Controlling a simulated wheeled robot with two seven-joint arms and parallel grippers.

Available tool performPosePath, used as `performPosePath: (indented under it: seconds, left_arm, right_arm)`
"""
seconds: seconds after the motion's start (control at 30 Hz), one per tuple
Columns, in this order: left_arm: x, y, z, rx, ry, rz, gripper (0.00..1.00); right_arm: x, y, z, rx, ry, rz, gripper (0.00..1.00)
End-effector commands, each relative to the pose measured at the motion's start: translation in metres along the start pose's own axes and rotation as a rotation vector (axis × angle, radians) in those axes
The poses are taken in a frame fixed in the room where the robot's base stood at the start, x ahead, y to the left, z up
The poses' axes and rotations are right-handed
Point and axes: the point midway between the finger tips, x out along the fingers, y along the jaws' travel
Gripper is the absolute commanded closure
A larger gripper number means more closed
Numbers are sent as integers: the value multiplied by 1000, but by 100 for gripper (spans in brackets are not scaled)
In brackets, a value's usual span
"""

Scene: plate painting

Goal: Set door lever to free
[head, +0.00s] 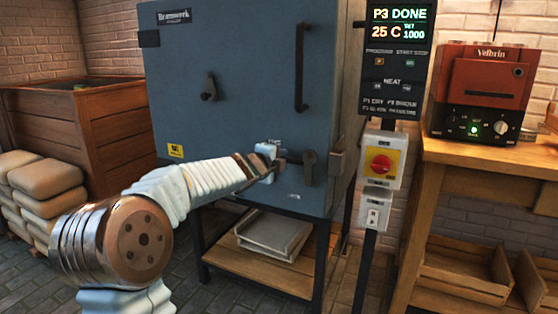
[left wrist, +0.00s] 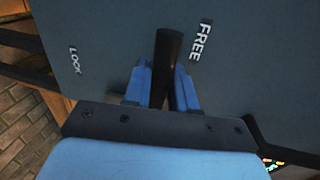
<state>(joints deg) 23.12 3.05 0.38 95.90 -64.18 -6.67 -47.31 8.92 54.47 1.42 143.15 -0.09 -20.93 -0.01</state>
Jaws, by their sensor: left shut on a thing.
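The blue-grey kiln door (head: 240,90) is closed in the head view. Its dark door lever (head: 308,168) sits low on the right side of the door. My left gripper (head: 272,160) is at the lever, with its blue fingers on either side of the bar. In the left wrist view the lever (left wrist: 168,60) runs between the fingers of the left gripper (left wrist: 162,88), which is shut on it. The FREE label (left wrist: 201,40) is just right of the lever there, and the LOCK label (left wrist: 76,61) is farther left. My right gripper is not in view.
A control post with a display (head: 397,40) reading P3 DONE and a red rotary switch (head: 381,163) stands right of the kiln. A wooden bench (head: 490,155) bears a red-brown oven (head: 487,85). Sacks (head: 45,180) and a wooden crate (head: 110,135) are at left.

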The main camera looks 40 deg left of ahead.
Motion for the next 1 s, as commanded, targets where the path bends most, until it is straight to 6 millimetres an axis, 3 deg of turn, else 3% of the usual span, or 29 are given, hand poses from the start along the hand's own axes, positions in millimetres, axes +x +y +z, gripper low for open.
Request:
performPosePath:
  seconds: [0.17,0.2,0.3,0.67,0.77,1.0]
  left_arm:
    - [0,-2,-1,5,2,-3,100]
    - [0,-2,-1,5,2,-3,73]
    - [0,-2,-1,4,2,-3,57]
    - [-5,-1,0,2,1,-2,56]
    - [-19,-2,0,2,1,-3,56]
    - [-78,-4,0,2,0,-4,56]
  right_arm:
    - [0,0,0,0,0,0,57]
    - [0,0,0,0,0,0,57]
    - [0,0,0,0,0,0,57]
    - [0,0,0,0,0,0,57]
    - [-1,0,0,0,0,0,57]
    - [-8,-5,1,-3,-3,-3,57]
